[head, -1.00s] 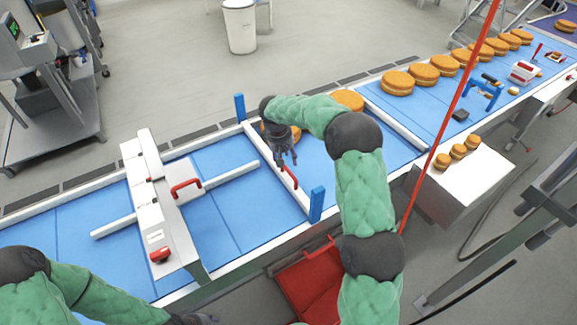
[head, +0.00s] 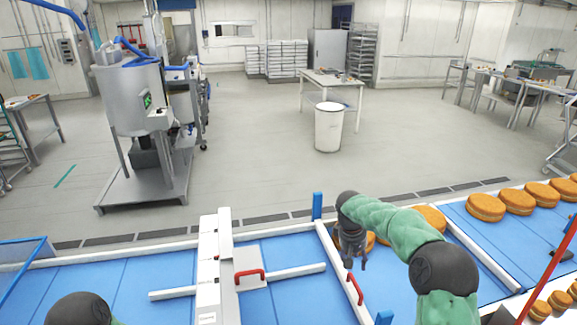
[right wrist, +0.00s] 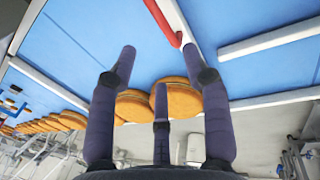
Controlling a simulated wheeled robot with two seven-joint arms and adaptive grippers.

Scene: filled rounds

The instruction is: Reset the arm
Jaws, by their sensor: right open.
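My right arm (head: 415,242) has a green padded sleeve and comes in from the lower right in the head view. Its gripper (head: 352,258) hangs above the blue conveyor beside a white crossbar with a red handle (head: 355,288). In the right wrist view the dark fingers (right wrist: 160,85) are spread apart with nothing between them. The red handle also shows there (right wrist: 163,20). Of my left arm (head: 78,308) only a dark joint and a bit of green show at the lower left; its gripper is out of view.
Round orange-brown cakes (head: 487,207) stand in a row along the conveyor (head: 285,255) to the right, and some are close behind my right gripper. A white gate unit (head: 210,265) with a red handle spans the belt. Blue posts (head: 317,206) stand at the crossbar.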

